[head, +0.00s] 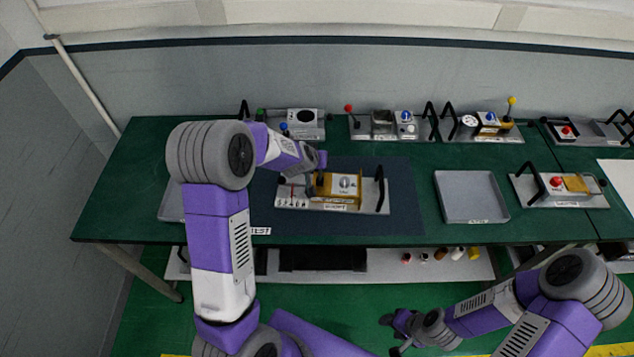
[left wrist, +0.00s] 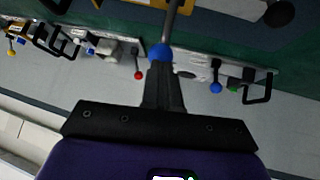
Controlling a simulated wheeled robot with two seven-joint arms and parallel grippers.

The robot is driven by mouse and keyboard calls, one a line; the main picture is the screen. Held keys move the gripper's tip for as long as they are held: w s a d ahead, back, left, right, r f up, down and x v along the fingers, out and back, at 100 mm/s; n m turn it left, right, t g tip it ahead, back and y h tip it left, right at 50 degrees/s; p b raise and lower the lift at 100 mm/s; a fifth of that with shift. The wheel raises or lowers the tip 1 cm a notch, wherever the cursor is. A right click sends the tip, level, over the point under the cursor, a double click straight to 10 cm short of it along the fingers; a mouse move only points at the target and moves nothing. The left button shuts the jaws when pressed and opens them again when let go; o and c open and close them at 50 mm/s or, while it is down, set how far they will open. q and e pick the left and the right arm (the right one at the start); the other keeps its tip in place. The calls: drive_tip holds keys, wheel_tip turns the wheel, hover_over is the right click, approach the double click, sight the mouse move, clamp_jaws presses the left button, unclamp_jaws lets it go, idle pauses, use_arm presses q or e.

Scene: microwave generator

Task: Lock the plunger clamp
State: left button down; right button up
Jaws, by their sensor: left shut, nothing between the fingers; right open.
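The device on the mat has a pale base plate (head: 283,204), a yellow block (head: 325,186) and a panel with a round dial (head: 345,183). My left gripper (head: 313,181) is over its left part and hides some of it. In the left wrist view the shut left gripper (left wrist: 163,72) has its tip at a blue ball (left wrist: 160,52) on the end of a metal rod (left wrist: 170,22). Nothing is between the fingers; I cannot tell whether tip and ball touch. My right gripper (head: 388,335) is open and empty, low in front of the table.
A black handle (head: 382,190) stands at the device's right end. A grey tray (head: 470,197) and another device (head: 557,188) lie to the right. Several devices line the table's back edge. The dark mat (head: 403,215) is clear right of the device.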

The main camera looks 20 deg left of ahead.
use_arm(q)
drive_tip(key=shift+r+p, duration=0.7)
drive_tip(key=shift+r, duration=0.15)
drive_tip(key=w+a+r+p+v, duration=0.1)
drive_tip(key=p+v, duration=0.5)
drive_tip(key=v, duration=0.7)
drive_tip(key=shift+r+p, duration=0.3)
drive_tip(key=shift+r, duration=0.35)
drive_tip(key=shift+w+d, duration=0.1)
drive_tip(key=shift+w, duration=0.1)
